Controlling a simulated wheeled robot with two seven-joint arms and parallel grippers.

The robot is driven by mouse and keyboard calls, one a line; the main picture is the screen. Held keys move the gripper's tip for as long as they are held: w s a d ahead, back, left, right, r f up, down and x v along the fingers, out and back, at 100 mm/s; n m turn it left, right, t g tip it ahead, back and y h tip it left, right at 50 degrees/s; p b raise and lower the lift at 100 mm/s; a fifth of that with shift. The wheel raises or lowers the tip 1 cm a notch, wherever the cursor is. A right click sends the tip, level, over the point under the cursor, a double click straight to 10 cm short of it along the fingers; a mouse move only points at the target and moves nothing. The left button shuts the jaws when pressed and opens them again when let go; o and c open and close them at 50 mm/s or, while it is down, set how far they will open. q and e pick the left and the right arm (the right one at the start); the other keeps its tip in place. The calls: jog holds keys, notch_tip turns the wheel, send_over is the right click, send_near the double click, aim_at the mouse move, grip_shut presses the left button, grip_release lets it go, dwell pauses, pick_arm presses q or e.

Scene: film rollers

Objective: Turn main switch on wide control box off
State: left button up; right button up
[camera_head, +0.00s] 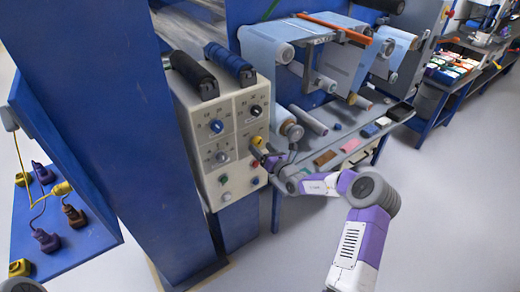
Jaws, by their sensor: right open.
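The wide control box (204,148) is a cream panel on the blue machine frame, with several dark knobs and small buttons on its front. A yellow-based switch (257,142) sits at its right edge; it looks like the main switch, but its turned position is too small to tell. My right gripper (265,158) is open at the box's right edge, just below and beside that switch. I cannot tell whether its fingers touch the switch. My left gripper is not visible.
Blue columns stand left of the box. A machine with film rollers (285,53) and a shelf (345,145) with small blocks lies to the right. The grey floor at right is clear apart from my arm.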

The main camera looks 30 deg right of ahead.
jog(key=shift+w, duration=0.9)
jog(key=shift+c, duration=0.3)
jog(key=c, duration=1)
